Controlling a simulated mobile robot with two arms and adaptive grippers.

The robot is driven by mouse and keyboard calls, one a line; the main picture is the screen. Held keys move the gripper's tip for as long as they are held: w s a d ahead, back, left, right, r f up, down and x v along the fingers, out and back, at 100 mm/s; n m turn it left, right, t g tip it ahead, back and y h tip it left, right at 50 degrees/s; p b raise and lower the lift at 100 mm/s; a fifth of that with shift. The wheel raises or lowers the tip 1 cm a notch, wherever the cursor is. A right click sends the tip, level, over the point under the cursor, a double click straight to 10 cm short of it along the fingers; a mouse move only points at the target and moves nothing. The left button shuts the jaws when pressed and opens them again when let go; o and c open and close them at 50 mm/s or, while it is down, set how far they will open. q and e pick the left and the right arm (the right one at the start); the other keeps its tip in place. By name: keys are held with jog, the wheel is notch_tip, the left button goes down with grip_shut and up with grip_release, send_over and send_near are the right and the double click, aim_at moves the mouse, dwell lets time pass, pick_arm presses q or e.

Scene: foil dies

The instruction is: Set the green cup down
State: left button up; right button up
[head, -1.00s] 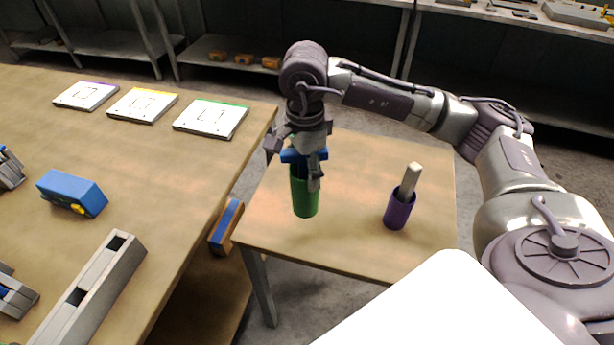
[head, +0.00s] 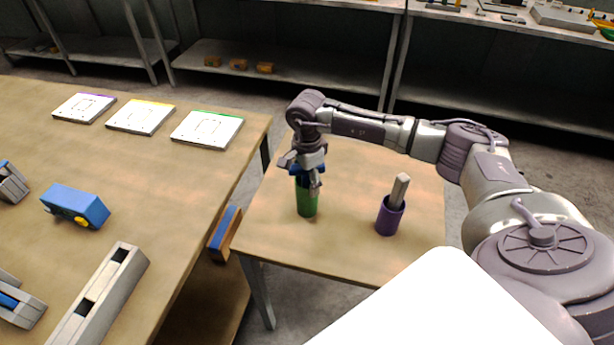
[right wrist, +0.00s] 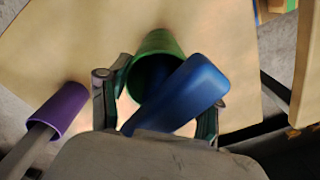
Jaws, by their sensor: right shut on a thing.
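The green cup (head: 307,202) is upright over the left part of the small wooden table, at or very near its top; I cannot tell whether its base touches. My right gripper (head: 309,180) comes from above and is shut on the cup, with a finger on either side. In the right wrist view the green cup (right wrist: 158,46) shows between the fingers (right wrist: 160,98). A blue block-like thing (right wrist: 185,92) sticks out of the cup and hides much of its opening. My left gripper is not in view.
A purple cup (head: 389,218) holding a grey bar (head: 400,188) stands to the right on the small table (head: 350,255). A bigger workbench (head: 170,180) at left bears white panels (head: 208,129), a blue block (head: 75,206) and a grey channel (head: 103,295). The small table's front is clear.

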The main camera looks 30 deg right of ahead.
jog(key=shift+r, duration=0.1)
jog(key=o, duration=1.5)
